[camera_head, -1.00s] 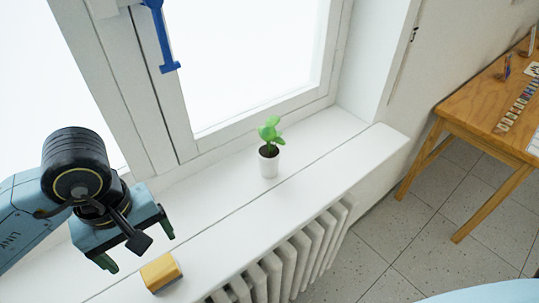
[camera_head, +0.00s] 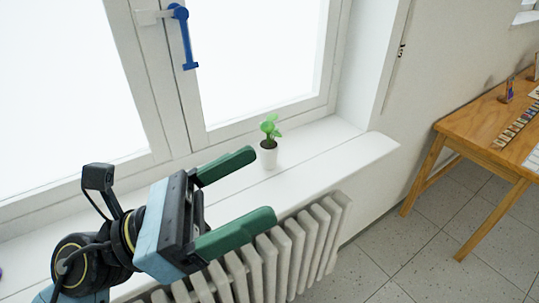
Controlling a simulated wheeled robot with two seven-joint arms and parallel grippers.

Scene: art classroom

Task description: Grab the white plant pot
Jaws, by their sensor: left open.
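The white plant pot (camera_head: 269,158) stands upright on the white windowsill (camera_head: 330,153), with a small green plant (camera_head: 270,128) growing from dark soil in it. My left gripper (camera_head: 264,187) comes in from the lower left, over the sill's front edge and the radiator. Its two green fingers are spread apart and empty, pointing right. The upper fingertip appears just left of the pot in the picture, and the pot is not between the fingers. My right gripper is not in view.
A window frame (camera_head: 185,110) with a blue handle (camera_head: 187,40) rises behind the sill. A white radiator (camera_head: 300,240) is below the sill. A wooden table (camera_head: 455,128) with small items stands at the right. The sill right of the pot is clear.

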